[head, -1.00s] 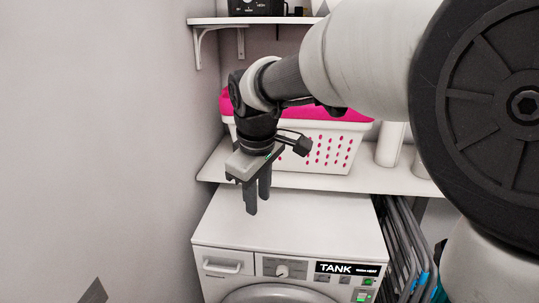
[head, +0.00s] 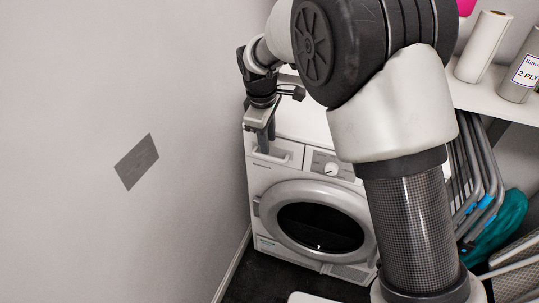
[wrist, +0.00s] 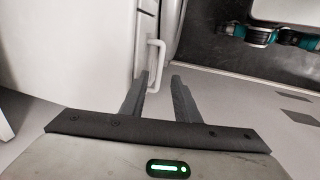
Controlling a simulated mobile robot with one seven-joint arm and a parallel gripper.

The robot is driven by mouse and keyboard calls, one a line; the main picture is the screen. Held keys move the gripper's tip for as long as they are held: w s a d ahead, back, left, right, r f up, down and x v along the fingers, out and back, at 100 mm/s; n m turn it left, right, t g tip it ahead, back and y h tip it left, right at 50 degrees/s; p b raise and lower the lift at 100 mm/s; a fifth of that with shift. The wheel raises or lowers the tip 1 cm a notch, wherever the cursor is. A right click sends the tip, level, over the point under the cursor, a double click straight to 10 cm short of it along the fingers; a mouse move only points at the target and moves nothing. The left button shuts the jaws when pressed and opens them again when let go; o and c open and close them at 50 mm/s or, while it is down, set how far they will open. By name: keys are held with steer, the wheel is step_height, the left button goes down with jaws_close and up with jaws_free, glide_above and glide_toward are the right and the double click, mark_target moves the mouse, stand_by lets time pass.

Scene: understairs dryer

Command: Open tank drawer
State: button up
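The white dryer (head: 262,188) stands against the wall, its round door (head: 322,190) shut. The tank drawer (head: 287,153) is the panel at its upper left and looks shut. My gripper (head: 265,143) points down at this drawer in the head view and hides part of its front and handle. In the wrist view, a white bar handle (wrist: 160,62) stands just beyond my gripper's fingertips (wrist: 161,78), roughly in line with the gap between them.
The left wall (head: 190,200) runs close beside the dryer. A shelf (head: 490,100) with paper rolls (head: 482,47) is at right. Folded grey frames (head: 480,170) and a teal item (head: 497,222) stand right of the dryer. Dark floor (head: 265,265) lies in front.

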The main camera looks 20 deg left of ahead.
mark_target(269, 159)
steer(key=f, duration=0.3)
steer(key=w+f+b, duration=0.1)
steer(key=f, duration=0.2)
steer(key=shift+w+f, duration=0.15)
steer(key=shift+c, duration=0.2)
jaws_close()
